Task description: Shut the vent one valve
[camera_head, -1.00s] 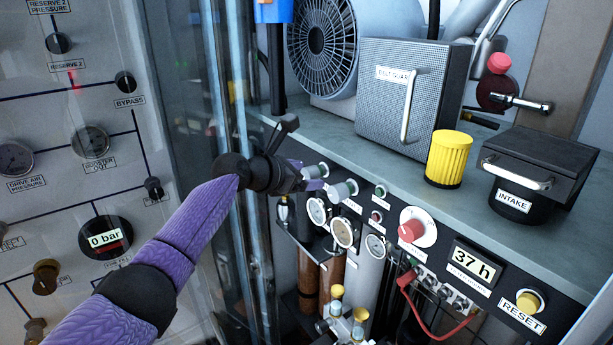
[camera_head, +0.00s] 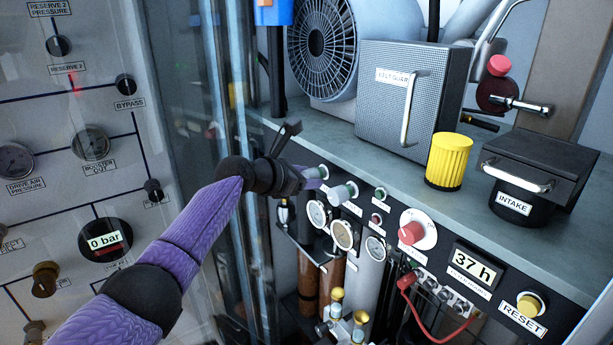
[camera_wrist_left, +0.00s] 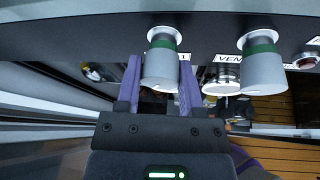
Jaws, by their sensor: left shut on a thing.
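Two grey-white valve knobs with green bands stick out from the black panel front. My left gripper (camera_head: 309,174) reaches the left knob, the vent one valve (camera_head: 319,171). In the left wrist view, the purple fingers lie on either side of this valve knob (camera_wrist_left: 160,73) and are shut on it. Its label is mostly hidden behind the knob and a finger. The second vent knob (camera_head: 344,190) is just to the right and stands free; it also shows in the left wrist view (camera_wrist_left: 262,66), with a partly covered "VEN" label beside it. My right gripper is not in view.
Pressure gauges (camera_head: 342,233) sit just below the knobs. A red knob (camera_head: 411,233), an hour display (camera_head: 473,267) and a yellow reset button (camera_head: 529,303) are further right. A glass-fronted gauge panel (camera_head: 90,145) stands at left. The shelf (camera_head: 335,135) above carries machinery.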

